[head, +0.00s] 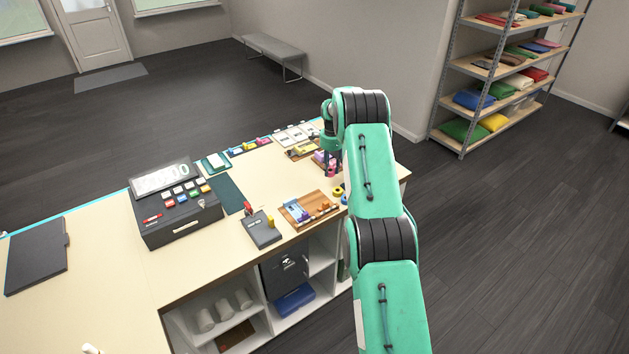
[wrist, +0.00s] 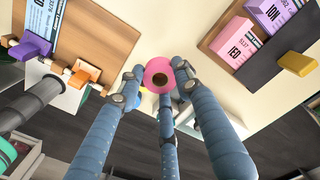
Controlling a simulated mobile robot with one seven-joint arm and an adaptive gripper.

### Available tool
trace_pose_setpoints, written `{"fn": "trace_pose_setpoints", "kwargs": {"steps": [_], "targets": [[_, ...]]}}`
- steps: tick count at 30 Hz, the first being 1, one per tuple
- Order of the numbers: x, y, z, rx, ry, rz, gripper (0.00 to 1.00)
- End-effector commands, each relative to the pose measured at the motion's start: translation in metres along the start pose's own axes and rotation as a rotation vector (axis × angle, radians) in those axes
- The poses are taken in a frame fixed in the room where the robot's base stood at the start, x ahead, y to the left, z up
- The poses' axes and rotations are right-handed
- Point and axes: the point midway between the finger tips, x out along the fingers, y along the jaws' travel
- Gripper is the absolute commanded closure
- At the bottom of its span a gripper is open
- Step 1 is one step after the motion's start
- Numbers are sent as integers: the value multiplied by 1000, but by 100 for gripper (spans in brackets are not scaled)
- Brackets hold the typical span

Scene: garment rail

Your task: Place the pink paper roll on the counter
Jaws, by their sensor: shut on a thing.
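The pink paper roll (wrist: 153,66) shows end-on in the wrist view, a pink ring around a brown core. My gripper (wrist: 160,85) has its blue-grey fingers closed around it. In the head view the pink roll (head: 331,171) is a small patch at the fingertips of my gripper (head: 331,165), partly hidden by the fingers. The roll is over the right end of the pale counter (head: 262,181). I cannot tell whether it touches the counter top.
A wooden tray (head: 323,206) with small items lies nearer, with a yellow roll (head: 338,190) beside it. A cash register (head: 174,212) and a dark card device (head: 261,231) stand left. Pink and purple labelled boxes (wrist: 232,43) sit close by. Bare counter lies between the trays.

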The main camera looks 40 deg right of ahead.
Motion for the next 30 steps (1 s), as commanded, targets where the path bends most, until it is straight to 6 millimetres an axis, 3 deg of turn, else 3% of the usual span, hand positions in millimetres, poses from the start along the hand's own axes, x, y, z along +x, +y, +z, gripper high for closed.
{"fn": "trace_pose_setpoints", "kwargs": {"steps": [7,22,30], "targets": [[32,0,0,0,0,1,85],[40,0,0,0,0,-1,85],[64,1,0,0,-1,2,85]]}}
